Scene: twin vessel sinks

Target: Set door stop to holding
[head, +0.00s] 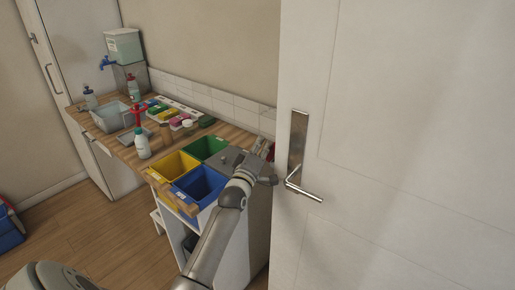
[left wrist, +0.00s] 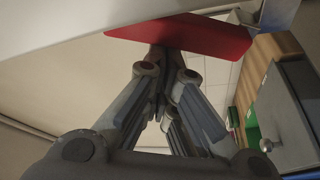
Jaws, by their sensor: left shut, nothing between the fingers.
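The white door (head: 400,150) fills the right of the head view, with a metal lever handle (head: 303,190). A flat red piece crosses the top of the left wrist view (left wrist: 195,36); it may be the door stop, but I cannot tell for sure. Its setting cannot be read. My left gripper (head: 262,158) is by the door's left edge, behind the handle side. In the left wrist view its fingers (left wrist: 165,58) are shut and empty, with their tips just under the red piece. Whether they touch it is unclear. My right gripper is out of view.
A wooden counter (head: 120,150) beside the door holds bottles, a grey basin (head: 110,116) and coloured blocks. Yellow (head: 173,166), green (head: 205,147) and blue (head: 199,184) bins stand at its near end. A grey drawer front (left wrist: 290,115) is close on the right.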

